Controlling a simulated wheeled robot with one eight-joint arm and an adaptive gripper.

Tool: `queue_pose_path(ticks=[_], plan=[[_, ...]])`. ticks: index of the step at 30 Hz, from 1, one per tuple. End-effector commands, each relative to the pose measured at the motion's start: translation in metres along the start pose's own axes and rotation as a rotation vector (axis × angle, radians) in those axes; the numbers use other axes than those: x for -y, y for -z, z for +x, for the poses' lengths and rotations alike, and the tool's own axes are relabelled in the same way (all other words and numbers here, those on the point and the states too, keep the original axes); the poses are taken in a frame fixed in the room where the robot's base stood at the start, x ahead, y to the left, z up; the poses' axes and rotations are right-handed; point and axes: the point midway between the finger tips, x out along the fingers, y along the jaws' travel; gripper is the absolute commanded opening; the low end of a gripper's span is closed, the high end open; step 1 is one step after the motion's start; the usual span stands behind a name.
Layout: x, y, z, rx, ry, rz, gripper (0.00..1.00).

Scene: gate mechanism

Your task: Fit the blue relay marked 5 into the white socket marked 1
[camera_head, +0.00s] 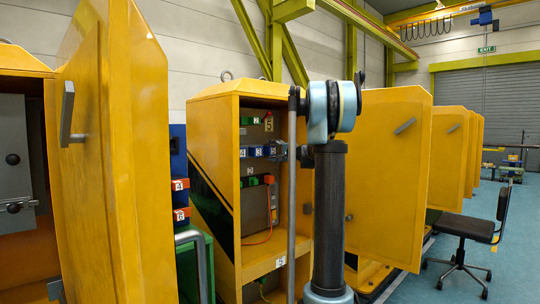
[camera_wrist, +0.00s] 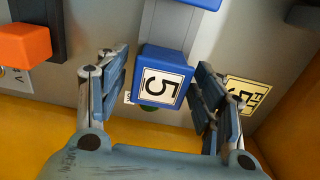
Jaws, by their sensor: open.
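The blue relay marked 5 (camera_wrist: 160,80) is in the middle of the wrist view, its numbered face toward the camera. My gripper (camera_wrist: 160,68) is open, one finger on each side of the relay, with small visible gaps. In the head view my gripper (camera_head: 279,151) is at the right end of a row of blue relays (camera_head: 258,151) inside the open yellow cabinet; the relay it surrounds is mostly hidden there. A pale grey-white mount (camera_wrist: 165,22) lies behind the relay. I cannot identify the white socket marked 1 in either view.
An orange block (camera_wrist: 25,43) sits at upper left in the wrist view, and a yellow label (camera_wrist: 247,92) is at right. Yellow cabinet walls (camera_wrist: 285,120) are close by. In the head view, green (camera_head: 251,182) and red (camera_head: 268,180) blocks sit below the blue row.

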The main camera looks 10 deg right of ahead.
Motion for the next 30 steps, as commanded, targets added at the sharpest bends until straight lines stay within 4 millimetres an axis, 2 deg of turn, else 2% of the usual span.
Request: queue_pose_path(ticks=[2, 6, 8, 30], plan=[[0.0000, 0.0000, 0.0000, 0.000, 0.000, 0.000, 0.59], [0.0000, -0.0001, 0.0000, 0.000, 0.000, 0.000, 0.28], [0.0000, -0.0001, 0.0001, 0.000, 0.000, 0.000, 0.17], [0.0000, 0.0000, -0.0054, 0.000, 0.000, 0.000, 0.16]])
